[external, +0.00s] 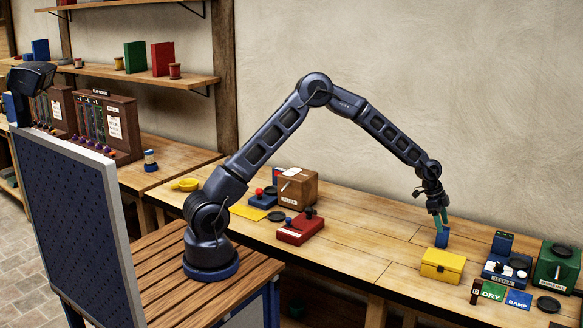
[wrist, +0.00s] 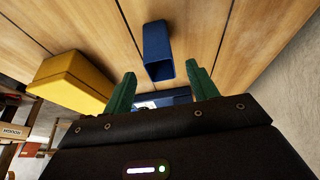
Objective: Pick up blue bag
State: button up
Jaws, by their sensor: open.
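The blue bag (external: 441,238) is a small, upright, box-shaped blue thing on the bench, just behind the yellow box. In the wrist view the blue bag (wrist: 157,42) lies ahead of my fingers, roughly centred between them. My gripper (external: 440,219) points down directly over it in the external view. In the wrist view my gripper (wrist: 161,74) shows two green fingers spread apart with nothing held between them. I cannot tell whether the fingertips reach down past the bag's top.
A yellow box (external: 443,266) stands close beside the bag; it also shows in the wrist view (wrist: 70,82).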

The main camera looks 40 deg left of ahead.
aim_at(444, 228)
jog(key=x, duration=0.5)
jog(key=shift+c, duration=0.2)
jog(key=c, duration=1.1)
